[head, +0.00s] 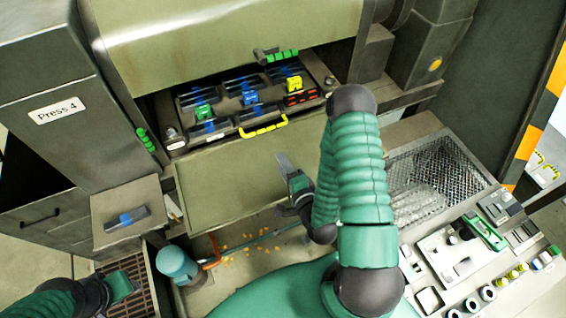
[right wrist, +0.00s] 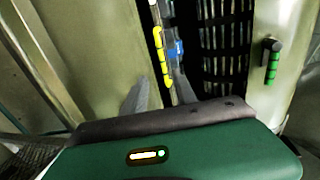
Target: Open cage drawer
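The cage drawer (head: 222,134) sits in the press opening, with a yellow handle (head: 263,127) along its front edge. The yellow handle also shows in the right wrist view (right wrist: 160,58), upright and beyond the fingers. My right gripper (head: 283,165) is below and slightly right of the handle, in front of the plain panel, apart from the handle. In the right wrist view its two grey fingers (right wrist: 160,98) stand apart with nothing between them. My left gripper (head: 122,288) is at the lower left, far from the drawer; its fingers are not clear.
Several dark bars with coloured clips (head: 250,97) lie in the opening. Green handles (head: 283,55) are above and left of it. A small side table (head: 128,212) holds a bar. A mesh tray (head: 437,180) and control panel (head: 470,250) are at right. Yellow bits lie below.

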